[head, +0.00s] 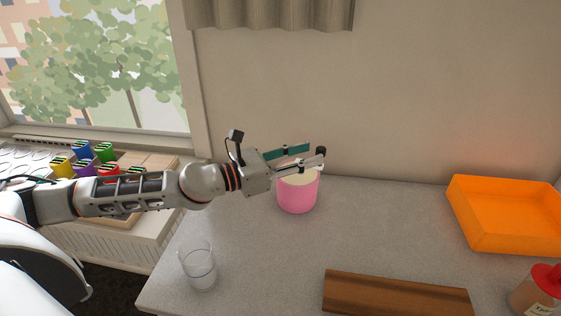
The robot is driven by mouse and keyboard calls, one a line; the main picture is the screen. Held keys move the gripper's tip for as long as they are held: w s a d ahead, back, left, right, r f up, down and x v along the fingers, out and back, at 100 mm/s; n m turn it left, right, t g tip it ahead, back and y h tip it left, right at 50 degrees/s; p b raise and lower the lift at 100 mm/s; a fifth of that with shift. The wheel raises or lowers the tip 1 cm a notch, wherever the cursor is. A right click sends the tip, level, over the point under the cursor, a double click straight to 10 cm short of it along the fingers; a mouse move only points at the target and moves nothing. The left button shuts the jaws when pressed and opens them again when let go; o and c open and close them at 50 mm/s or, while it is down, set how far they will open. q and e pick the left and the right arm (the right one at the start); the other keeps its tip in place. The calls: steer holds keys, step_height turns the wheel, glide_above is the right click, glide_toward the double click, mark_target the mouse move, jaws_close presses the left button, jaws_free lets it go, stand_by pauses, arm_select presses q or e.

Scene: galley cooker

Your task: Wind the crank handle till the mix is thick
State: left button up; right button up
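A pink pot (298,196) with a pale top stands on the grey counter near the wall. My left gripper (317,153) reaches in from the left above the pot's rim. Its two fingers are spread, with a teal pad showing on the upper one. A small black knob (321,151) shows by the fingertips; it looks like the crank handle's grip, but I cannot tell whether the fingers touch it. The gripper covers the crank and part of the pot's top, so the mix's thickness cannot be judged. My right gripper is out of view.
A clear glass (201,269) stands at the counter's front left. An orange tray (507,240) is at the right, a wooden board (397,294) at the front, and a red-lidded jar (538,291) at the lower right. The middle of the counter is clear. Coloured containers (82,150) stand by the window.

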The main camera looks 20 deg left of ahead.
arm_select(q)
steer(key=v, duration=0.7)
steer(key=shift+s, duration=0.2)
steer(key=shift+a, duration=0.15)
stand_by(0.8)
